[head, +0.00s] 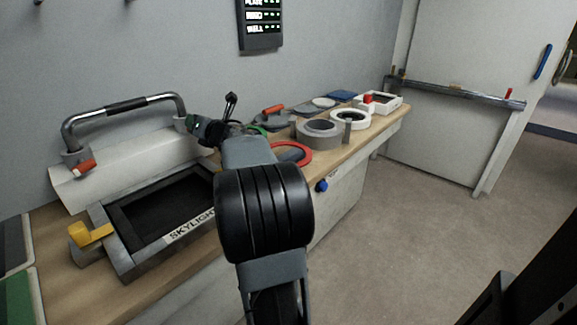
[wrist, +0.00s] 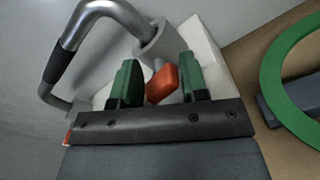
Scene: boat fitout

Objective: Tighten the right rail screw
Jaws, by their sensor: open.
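The grab rail (head: 125,105) is a bent metal bar with a black grip, mounted on a pale sloped block. Its left end has an orange screw handle (head: 86,167). In the wrist view the orange handle of the right rail screw (wrist: 162,84) sits below the rail's grey end socket (wrist: 158,42). My gripper (head: 200,128) is at the rail's right end, and it hides that screw in the head view. In the wrist view my gripper's green fingers (wrist: 158,75) are open, one on each side of the orange handle. I cannot tell whether either finger touches it.
A skylight frame (head: 122,262) with a yellow handle (head: 88,234) lies in front of the rail. A red ring (head: 295,153), a grey round fitting (head: 319,133) and a white ring (head: 350,118) stand along the bench to the right. The floor (head: 420,230) on the right is clear.

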